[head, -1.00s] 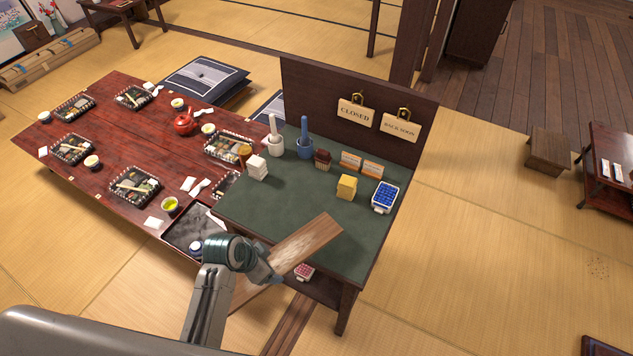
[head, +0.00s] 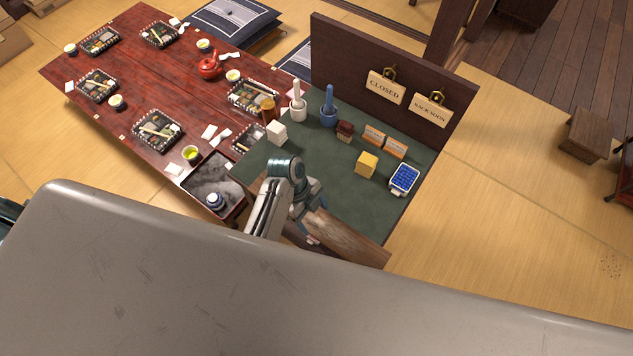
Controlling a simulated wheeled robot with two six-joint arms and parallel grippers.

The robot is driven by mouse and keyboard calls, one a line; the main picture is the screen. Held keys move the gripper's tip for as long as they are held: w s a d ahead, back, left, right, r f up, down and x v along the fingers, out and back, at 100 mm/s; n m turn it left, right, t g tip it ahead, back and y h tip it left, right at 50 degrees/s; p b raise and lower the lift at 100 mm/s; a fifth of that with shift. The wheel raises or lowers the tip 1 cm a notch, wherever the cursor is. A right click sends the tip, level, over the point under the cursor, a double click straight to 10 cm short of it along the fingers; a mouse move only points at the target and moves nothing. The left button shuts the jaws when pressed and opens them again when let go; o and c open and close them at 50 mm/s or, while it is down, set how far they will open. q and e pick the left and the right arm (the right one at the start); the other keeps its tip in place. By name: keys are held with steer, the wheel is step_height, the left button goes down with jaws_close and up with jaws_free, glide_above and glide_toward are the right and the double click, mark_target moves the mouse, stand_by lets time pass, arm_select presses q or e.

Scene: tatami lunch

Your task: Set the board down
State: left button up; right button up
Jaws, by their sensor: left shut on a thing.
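The wooden board (head: 345,238) is a long flat brown plank. It lies across the front edge of the green-topped stand (head: 372,207) in the picture, and my body hides its lower side. I cannot tell whether it touches the top. My left gripper (head: 306,212) is shut on the board near its left end; the arm hides part of the grip. My right gripper is not in view.
On the stand are a white block (head: 277,133), a white mortar (head: 298,110), a blue mortar (head: 328,117), a yellow block (head: 366,164) and a blue-filled tray (head: 404,179). The front middle is clear. A red table (head: 150,85) with lunch boxes stands left.

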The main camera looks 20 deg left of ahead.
arm_select(q)
steer(key=w, duration=0.1)
steer(key=w+a, duration=0.1)
steer(key=w, duration=0.3)
steer(key=shift+w+a+f, duration=0.1)
steer(key=shift+a+f, duration=0.15)
steer(key=w+b, duration=0.2)
steer(key=w+a+f+b, duration=0.1)
steer(key=w, duration=0.1)
steer(key=shift+w+a+r, duration=0.1)
steer(key=shift+w, duration=0.1)
step_height(320, 180, down, 4)
steer(key=b, duration=0.4)
steer(key=shift+r, duration=0.35)
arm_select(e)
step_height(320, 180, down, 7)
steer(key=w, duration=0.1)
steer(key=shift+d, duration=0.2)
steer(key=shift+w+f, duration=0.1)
arm_select(q)
steer(key=o, duration=1.1)
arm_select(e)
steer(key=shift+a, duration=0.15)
